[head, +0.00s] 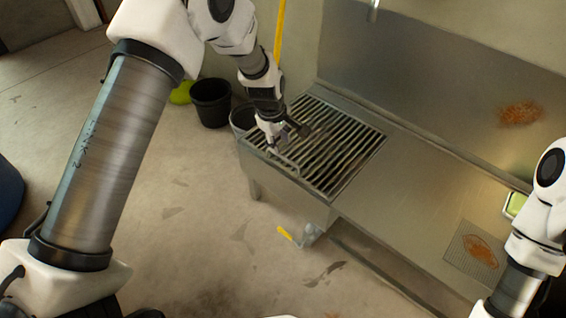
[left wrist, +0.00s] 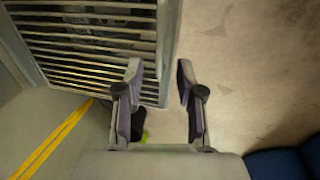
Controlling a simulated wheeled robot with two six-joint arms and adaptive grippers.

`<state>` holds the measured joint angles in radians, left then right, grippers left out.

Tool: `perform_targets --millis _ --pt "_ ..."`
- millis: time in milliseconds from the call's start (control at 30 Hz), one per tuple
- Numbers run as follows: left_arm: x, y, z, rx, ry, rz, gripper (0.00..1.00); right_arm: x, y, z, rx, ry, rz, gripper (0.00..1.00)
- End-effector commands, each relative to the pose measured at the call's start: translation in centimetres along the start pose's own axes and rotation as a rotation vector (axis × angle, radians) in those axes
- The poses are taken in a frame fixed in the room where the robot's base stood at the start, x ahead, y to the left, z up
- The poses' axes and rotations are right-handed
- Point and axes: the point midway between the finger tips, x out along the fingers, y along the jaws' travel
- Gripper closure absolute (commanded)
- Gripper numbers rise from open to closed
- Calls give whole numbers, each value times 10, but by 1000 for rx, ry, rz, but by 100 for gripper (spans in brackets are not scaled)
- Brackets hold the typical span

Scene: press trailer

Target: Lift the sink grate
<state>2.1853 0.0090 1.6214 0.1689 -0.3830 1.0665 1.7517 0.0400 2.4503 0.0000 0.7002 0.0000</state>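The sink grate (head: 345,150) is a metal frame with dark slots between parallel bars, lying over the basin at the left end of the steel counter. My left gripper (head: 279,143) is at its near left corner. In the left wrist view the grate (left wrist: 90,38) fills the upper left. The open left gripper (left wrist: 158,72) has one finger on each side of the grate's edge rail as seen there. I cannot tell whether the fingers touch it. My right arm shows at the right edge of the head view, but its gripper is out of view.
The steel counter (head: 400,195) runs right from the grate, with a rusty patch on a small drain plate (head: 478,252). A green item (head: 516,204) lies near my right arm. A black bucket (head: 211,103) stands on the floor behind my left arm.

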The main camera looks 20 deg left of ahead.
Motion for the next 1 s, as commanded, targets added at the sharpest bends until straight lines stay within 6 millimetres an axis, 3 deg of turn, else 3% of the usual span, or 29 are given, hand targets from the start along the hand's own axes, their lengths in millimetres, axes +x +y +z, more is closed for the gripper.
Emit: perform_targets --millis 100,233,567,700,1000 --pt "31 -2 0 0 -1 -3 63 17 0 0 0 -1 0 60" --pt "52 -2 0 1 0 -1 63 27 0 1 0 -1 0 60" --pt "60 -1 0 1 0 -1 63 29 0 1 0 -1 0 60" --pt "60 -1 0 1 0 -1 100 29 0 1 0 -1 0 60" --pt "56 0 0 1 0 -1 100 25 0 1 0 -1 0 60"
